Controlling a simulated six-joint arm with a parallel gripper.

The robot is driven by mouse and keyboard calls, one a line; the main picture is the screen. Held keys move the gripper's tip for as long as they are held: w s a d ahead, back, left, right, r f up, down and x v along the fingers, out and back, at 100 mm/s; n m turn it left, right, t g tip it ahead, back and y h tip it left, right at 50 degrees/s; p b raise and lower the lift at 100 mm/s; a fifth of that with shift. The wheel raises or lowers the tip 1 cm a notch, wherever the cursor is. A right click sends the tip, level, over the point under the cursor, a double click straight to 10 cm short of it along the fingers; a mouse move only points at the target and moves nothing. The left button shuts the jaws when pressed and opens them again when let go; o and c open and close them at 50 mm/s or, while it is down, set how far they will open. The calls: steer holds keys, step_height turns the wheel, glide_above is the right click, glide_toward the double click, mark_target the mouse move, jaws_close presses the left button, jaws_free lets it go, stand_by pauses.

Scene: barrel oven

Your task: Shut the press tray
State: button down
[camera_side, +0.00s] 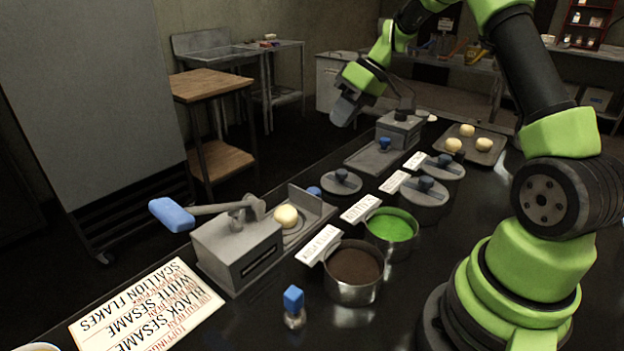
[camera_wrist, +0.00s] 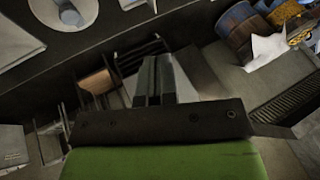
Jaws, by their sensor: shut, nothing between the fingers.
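A grey press (camera_side: 238,250) with a blue-handled lever stands at the near left of the counter. Its tray (camera_side: 318,212) sticks out toward the back right, with a pale dough ball (camera_side: 286,217) on it and a blue knob (camera_side: 314,191) by its far end. A second grey box-like device (camera_side: 400,130) stands farther back, with a flat tray (camera_side: 371,159) and a blue knob (camera_side: 384,143) in front. My gripper (camera_side: 343,112) is shut and empty, in the air above and left of that second device. Its closed fingers show in the wrist view (camera_wrist: 165,82); neither tray is clearly seen there.
Lidded pots (camera_side: 424,197), a green-filled pot (camera_side: 390,232) and a dark-filled pot (camera_side: 353,272) line the counter's right. A small blue-capped shaker (camera_side: 294,306) and a toppings sign (camera_side: 148,310) are at the front. A dough-ball tray (camera_side: 470,150) lies at the back.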

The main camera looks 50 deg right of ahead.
steer(key=d+f, duration=0.4)
steer(key=f, duration=0.2)
glide_toward(299, 196)
steer(key=shift+n+y, duration=0.4)
steer(key=f, duration=0.1)
steer(key=w+d+f, duration=0.1)
steer(key=f, duration=0.1)
steer(key=w+d+f, duration=0.1)
steer(key=f, duration=0.1)
steer(key=shift+d+f, duration=0.1)
steer(key=shift+d, duration=0.05)
steer(key=a, duration=0.2)
steer(key=shift+a, duration=0.9)
steer(key=a, duration=0.8)
steer(key=shift+a+r, duration=0.2)
steer(key=shift+r, duration=0.05)
